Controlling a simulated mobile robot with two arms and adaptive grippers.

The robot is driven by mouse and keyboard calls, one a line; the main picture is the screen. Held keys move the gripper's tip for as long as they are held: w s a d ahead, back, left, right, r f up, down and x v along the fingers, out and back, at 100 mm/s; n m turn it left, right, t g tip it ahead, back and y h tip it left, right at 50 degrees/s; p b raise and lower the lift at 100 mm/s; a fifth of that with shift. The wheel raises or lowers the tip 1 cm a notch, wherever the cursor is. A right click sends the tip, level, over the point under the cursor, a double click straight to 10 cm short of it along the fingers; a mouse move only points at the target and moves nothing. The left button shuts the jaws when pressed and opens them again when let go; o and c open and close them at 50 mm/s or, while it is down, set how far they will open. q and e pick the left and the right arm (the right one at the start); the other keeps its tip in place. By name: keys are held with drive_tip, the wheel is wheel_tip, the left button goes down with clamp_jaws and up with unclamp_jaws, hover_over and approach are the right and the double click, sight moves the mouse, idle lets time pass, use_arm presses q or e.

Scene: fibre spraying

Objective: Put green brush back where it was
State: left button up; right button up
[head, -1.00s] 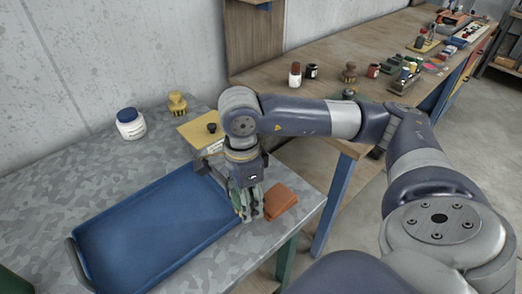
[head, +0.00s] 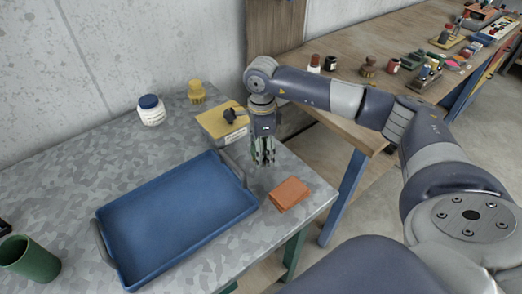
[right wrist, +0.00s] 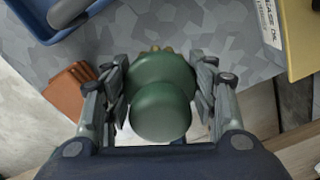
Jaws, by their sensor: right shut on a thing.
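The green brush (right wrist: 162,95) shows in the right wrist view as a rounded green body with a small tan part at its far end. My right gripper (right wrist: 160,92) is shut on it, with fingers on both sides. In the head view my right gripper (head: 264,155) points down over the grey table (head: 295,165), between the yellow box and the orange-brown block; little of the brush shows between its fingers there. The wrist view suggests that the brush is held near the table edge; its height above the surface is hard to tell. My left gripper is out of view.
A blue tray (head: 175,215) lies left of the gripper, and an orange-brown block (head: 289,194) lies in front. A yellow box (head: 215,121), yellow brush (head: 196,92) and white jar (head: 151,112) stand behind. A green cup (head: 30,260) is front left. A wooden bench (head: 345,95) holds several items.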

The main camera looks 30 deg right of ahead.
drive_tip(key=shift+w+d, duration=0.45)
drive_tip(key=shift+w, duration=0.35)
wheel_tip(320, 180, down, 4)
drive_tip(key=shift+s+r+p, duration=0.1)
drive_tip(key=shift+r+p, duration=0.05)
drive_tip(key=shift+p, duration=0.8)
drive_tip(key=shift+a, duration=0.1)
drive_tip(key=o, duration=0.6)
drive_tip(key=shift+f+b, duration=0.2)
drive_tip(key=shift+b, duration=0.1)
drive_tip(key=o, duration=0.4)
drive_tip(key=shift+r, duration=0.2)
wheel_tip(320, 180, up, 12)
drive_tip(key=shift+b, duration=0.95)
